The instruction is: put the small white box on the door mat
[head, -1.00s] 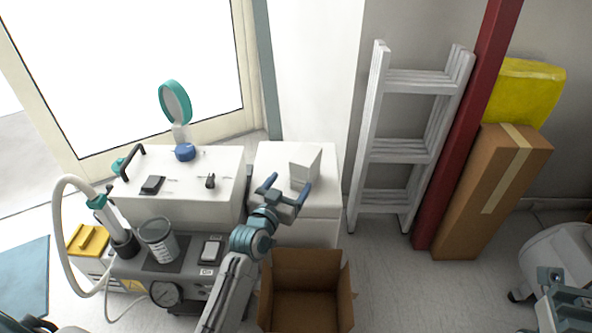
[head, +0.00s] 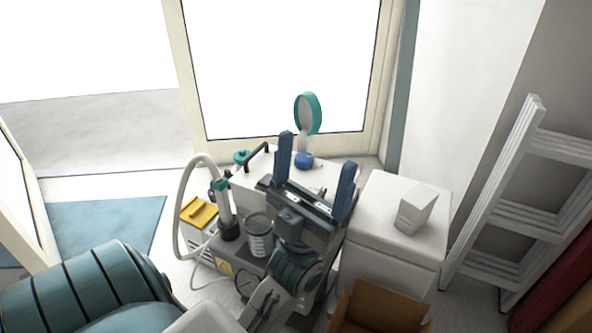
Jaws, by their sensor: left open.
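The small white box (head: 416,207) stands on top of the white cabinet (head: 385,209), right of centre in the head view. The door mat (head: 105,228) is a flat blue mat on the floor at the left, inside the glass door; my own arm partly covers its front. My left gripper (head: 317,163) is open and empty, its two blue fingers spread and pointing up in the picture. It is left of the white box, apart from it, in front of the compressor. My right gripper is out of view.
The compressor with a grey container (head: 259,238), a hose and a round green-rimmed mirror (head: 308,114) stands between mat and cabinet. An open cardboard box (head: 378,308) is in front of the cabinet. A white ladder (head: 510,180) leans at right.

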